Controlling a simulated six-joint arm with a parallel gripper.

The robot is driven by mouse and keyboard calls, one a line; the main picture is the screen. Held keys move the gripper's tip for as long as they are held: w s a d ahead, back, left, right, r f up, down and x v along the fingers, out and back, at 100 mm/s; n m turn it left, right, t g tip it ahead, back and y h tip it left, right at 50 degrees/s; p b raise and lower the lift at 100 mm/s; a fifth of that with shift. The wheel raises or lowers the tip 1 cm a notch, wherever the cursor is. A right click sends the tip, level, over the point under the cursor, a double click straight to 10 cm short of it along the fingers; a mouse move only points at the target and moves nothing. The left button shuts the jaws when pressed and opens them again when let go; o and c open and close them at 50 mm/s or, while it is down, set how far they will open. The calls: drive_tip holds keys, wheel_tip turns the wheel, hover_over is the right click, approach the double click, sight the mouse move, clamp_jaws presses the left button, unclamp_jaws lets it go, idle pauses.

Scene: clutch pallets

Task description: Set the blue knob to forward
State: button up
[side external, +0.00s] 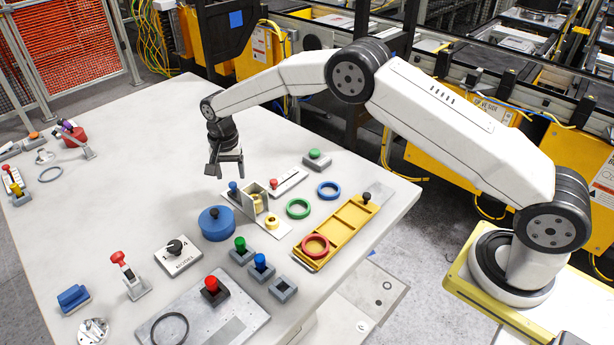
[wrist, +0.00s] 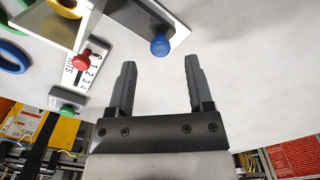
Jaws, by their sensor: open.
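A small blue knob (side external: 233,187) stands at the end of a grey metal plate, beside an upright bracket. It also shows in the wrist view (wrist: 160,46), just beyond the fingertips and roughly centred between them. My gripper (side external: 224,172) is open and empty, pointing down above and slightly behind this knob in the side view. In the wrist view my gripper (wrist: 160,72) has both fingers apart, with clear table between them. A second blue knob (side external: 260,261) stands on a small grey block nearer the front. I cannot read any forward marking.
A red knob on a numbered white scale (wrist: 84,72) lies close beside the blue knob's plate. The bracket (side external: 255,194) holds a yellow part. A blue drum (side external: 216,224), green ring (side external: 298,208) and yellow tray (side external: 335,232) are nearby. Table left of my gripper is clear.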

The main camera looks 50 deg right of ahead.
sight(233, 183)
drive_tip(key=shift+f, duration=1.5)
clamp_jaws()
idle(0.4)
